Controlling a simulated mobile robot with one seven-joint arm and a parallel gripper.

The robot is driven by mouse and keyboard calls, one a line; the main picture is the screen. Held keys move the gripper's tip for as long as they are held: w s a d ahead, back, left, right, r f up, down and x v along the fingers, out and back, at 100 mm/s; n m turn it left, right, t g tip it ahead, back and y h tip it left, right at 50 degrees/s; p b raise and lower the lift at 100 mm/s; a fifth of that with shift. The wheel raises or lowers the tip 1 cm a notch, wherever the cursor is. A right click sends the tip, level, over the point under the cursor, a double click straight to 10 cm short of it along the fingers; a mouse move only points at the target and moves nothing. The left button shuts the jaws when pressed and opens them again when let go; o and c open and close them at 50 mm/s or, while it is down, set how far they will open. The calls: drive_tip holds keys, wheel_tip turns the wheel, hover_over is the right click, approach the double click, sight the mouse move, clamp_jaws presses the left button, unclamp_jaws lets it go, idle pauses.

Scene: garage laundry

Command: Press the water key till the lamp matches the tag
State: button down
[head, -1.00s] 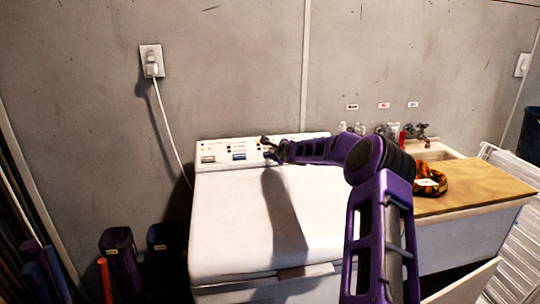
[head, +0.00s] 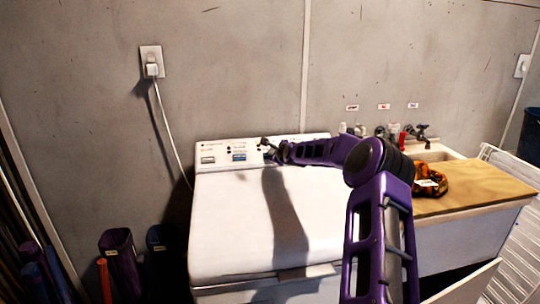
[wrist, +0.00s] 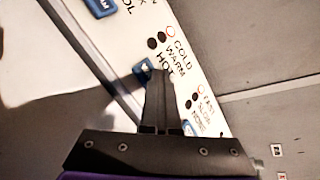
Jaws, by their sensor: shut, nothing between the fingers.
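The water key is a blue button (wrist: 142,67) on the white washer's panel, beside the words COLD, WARM and HOT in the wrist view. In the head view my gripper (head: 267,146) is at the panel. A white tag (head: 427,183) lies on an orange patterned cloth (head: 433,172); its writing is too small to read.
The washer (head: 235,225) stands against a grey wall. Another lamp group (wrist: 194,96) and a blue key (wrist: 190,129) sit close to my fingers. A wooden board (head: 480,187), sink and taps (head: 421,132) are at the right; a power cord (head: 172,130) hangs at the left.

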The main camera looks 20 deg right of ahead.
drive_tip(key=shift+s+f, duration=0.1)
drive_tip(key=shift+f, duration=0.1)
drive_tip(key=shift+s+r, duration=0.3)
drive_tip(key=shift+r, duration=0.45)
drive_tip(key=shift+s+r+p, duration=0.2)
drive_tip(key=shift+r+p, duration=0.25)
drive_tip(key=shift+r, duration=0.3)
drive_tip(key=shift+s+a+r+p, duration=0.15)
drive_tip(key=shift+s+r, duration=0.1)
drive_tip(key=shift+r, duration=0.3)
drive_tip(key=shift+s+r+p, duration=0.1)
drive_tip(key=shift+s+r, duration=0.1)
drive_tip(key=shift+r, duration=0.35)
drive_tip(key=shift+s+a+r+p, duration=0.15)
drive_tip(key=shift+s+r, duration=0.1)
drive_tip(key=shift+r, duration=0.3)
